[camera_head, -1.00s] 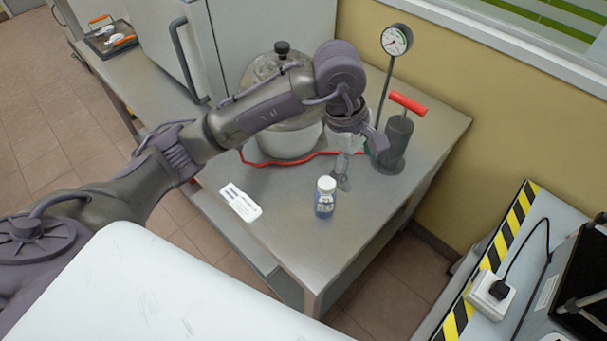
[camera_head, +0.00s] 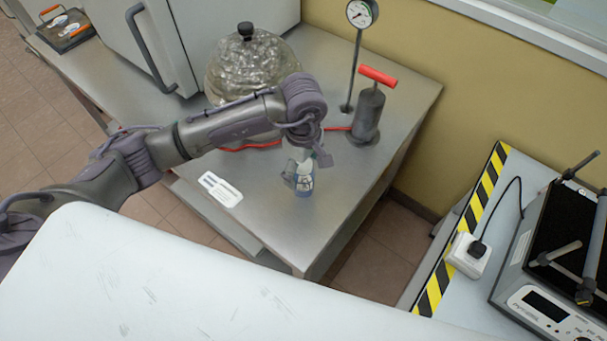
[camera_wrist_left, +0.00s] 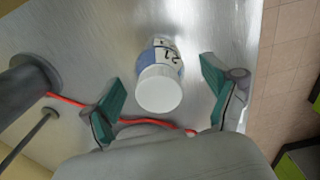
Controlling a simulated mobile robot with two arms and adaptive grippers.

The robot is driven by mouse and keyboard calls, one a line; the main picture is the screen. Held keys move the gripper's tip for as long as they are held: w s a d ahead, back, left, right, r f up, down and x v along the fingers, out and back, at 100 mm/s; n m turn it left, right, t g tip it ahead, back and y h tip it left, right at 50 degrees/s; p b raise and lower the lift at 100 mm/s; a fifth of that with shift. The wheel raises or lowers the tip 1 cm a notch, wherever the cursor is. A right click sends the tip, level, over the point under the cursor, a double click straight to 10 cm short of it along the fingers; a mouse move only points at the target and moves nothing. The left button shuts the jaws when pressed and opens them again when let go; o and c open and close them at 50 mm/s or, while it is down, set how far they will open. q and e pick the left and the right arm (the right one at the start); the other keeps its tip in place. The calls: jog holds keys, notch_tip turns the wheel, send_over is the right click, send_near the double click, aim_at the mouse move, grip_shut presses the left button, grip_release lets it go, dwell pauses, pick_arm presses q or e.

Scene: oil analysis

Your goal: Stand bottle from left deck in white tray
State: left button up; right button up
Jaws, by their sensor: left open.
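A small bottle with a white cap and blue-and-white label (camera_head: 304,183) stands on the metal table (camera_head: 262,232). In the left wrist view the bottle (camera_wrist_left: 160,88) shows between and slightly beyond the open fingers. My left gripper (camera_head: 303,172) is at the bottle in the head view, with its fingers around the upper part. In the left wrist view the left gripper (camera_wrist_left: 163,98) has a gap on each side of the cap, so neither finger visibly touches it. The white tray is not recognisable in these frames. My right gripper is not in view.
A hand pump with a red handle (camera_head: 369,112), a gauge on a stand (camera_head: 361,14) and a glass vessel (camera_head: 243,70) stand behind the bottle. A red hose runs along the table. A white label card (camera_head: 220,189) lies left. The table front is clear.

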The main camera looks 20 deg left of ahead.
pick_arm(q)
notch_tip(320, 180, down, 2)
jog(key=shift+f+p, duration=0.15)
jog(key=shift+p, duration=0.15)
jog(key=shift+f, duration=0.4)
jog(key=shift+w, duration=0.1)
jog(key=shift+c, duration=0.3)
